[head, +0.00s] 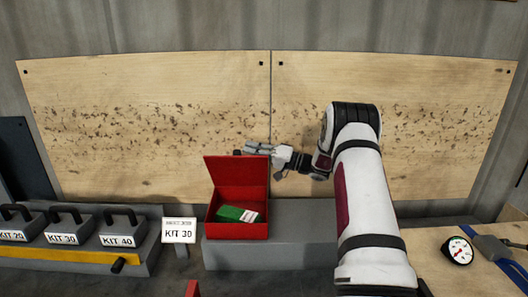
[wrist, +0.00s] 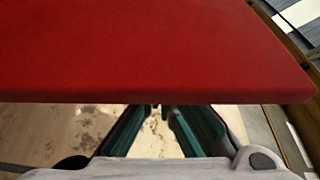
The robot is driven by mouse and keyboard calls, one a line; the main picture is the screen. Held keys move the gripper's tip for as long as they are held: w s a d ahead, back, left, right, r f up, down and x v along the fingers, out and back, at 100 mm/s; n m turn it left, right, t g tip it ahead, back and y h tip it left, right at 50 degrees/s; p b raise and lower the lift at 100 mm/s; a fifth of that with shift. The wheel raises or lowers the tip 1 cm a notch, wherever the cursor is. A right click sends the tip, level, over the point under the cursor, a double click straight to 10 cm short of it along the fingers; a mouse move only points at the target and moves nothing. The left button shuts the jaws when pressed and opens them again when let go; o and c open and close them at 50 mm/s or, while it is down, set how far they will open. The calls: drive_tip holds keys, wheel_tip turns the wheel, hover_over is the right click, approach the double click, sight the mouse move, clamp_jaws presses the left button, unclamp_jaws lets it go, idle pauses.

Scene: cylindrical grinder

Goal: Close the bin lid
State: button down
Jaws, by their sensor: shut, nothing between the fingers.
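The red bin (head: 237,231) stands on a grey block with its lid (head: 236,180) raised, roughly upright along the back edge. A green and white box (head: 238,214) lies inside the bin. My gripper (head: 247,150) is at the top of the lid, behind or just above its upper edge; the head view does not show whether they touch. In the wrist view the red lid (wrist: 150,50) fills the upper part and hides the fingertips. The fingers (wrist: 157,115) are close together and shut, with nothing seen between them.
A "KIT 30" sign (head: 179,231) stands left of the bin, beside a rack of several grey kit weights (head: 70,228). A dial gauge (head: 459,250) lies on the wooden surface at right. Plywood panels (head: 150,120) stand behind the bin and arm.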

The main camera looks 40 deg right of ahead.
drive_tip(key=shift+w+a+r, duration=0.15)
drive_tip(key=shift+w+a, duration=0.3)
drive_tip(key=shift+w, duration=0.1)
drive_tip(key=shift+s, duration=0.15)
drive_tip(key=shift+s+a+n+p, duration=0.3)
drive_tip(key=shift+s+n, duration=0.1)
drive_tip(key=shift+s, duration=0.05)
drive_tip(key=s+a+f+n+g+y+p, duration=0.1)
drive_tip(key=s+a+f+n+y, duration=0.2)
drive_tip(key=s+a+f+n, duration=0.2)
drive_tip(key=shift+s+a+f+n+y, duration=0.3)
drive_tip(key=shift+s+f+n, duration=0.85)
drive_tip(key=shift+s+n, duration=0.55)
drive_tip(key=shift+w, duration=0.15)
